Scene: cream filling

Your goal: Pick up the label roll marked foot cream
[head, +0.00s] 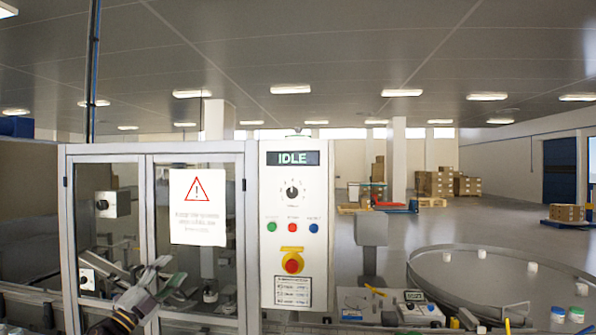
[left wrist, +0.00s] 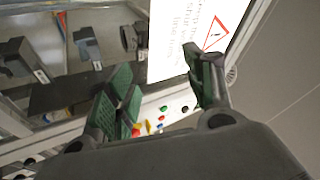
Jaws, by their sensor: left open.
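I cannot make out any label roll marked foot cream in either view. My left gripper (head: 166,279) is in front of the machine's glass doors at the lower left of the head view. In the left wrist view the two green-padded fingers of the left gripper (left wrist: 165,92) stand apart with nothing between them. Beyond them are the warning sheet and the machine frame. My right gripper is not in view.
The glass-doored machine carries a warning sheet (head: 198,207) and a control panel (head: 293,225) reading IDLE. A round table (head: 460,272) at the right bears several small white pieces. A small device (head: 415,307) stands at the front. Stacked boxes (head: 434,183) are far back.

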